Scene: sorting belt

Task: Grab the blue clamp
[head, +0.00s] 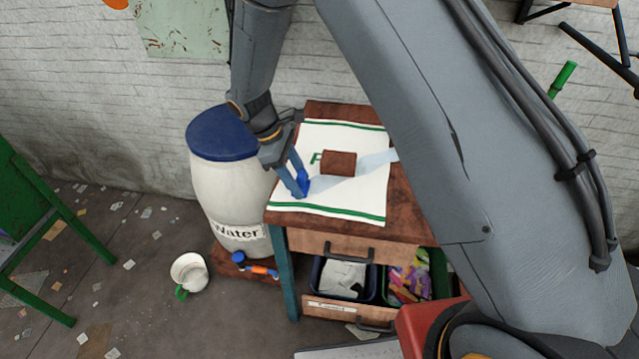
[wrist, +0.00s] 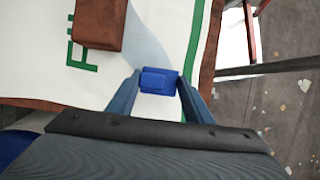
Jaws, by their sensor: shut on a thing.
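The blue clamp (wrist: 158,81) sits between the two fingers of my gripper (wrist: 157,88) in the wrist view. My gripper is shut on it. In the head view my gripper (head: 301,180) reaches down to the front left part of the white cloth with green stripes (head: 285,204), and the blue clamp (head: 303,184) shows as a small blue patch at the fingertips. I cannot tell whether the clamp still touches the cloth.
A brown block (head: 338,164) lies on the cloth, on a wooden cabinet (head: 318,242) with an open lower drawer of bins. A white water barrel (head: 225,190) with a blue lid stands left. A white mug (head: 188,272) and a green chair (head: 45,210) are farther left.

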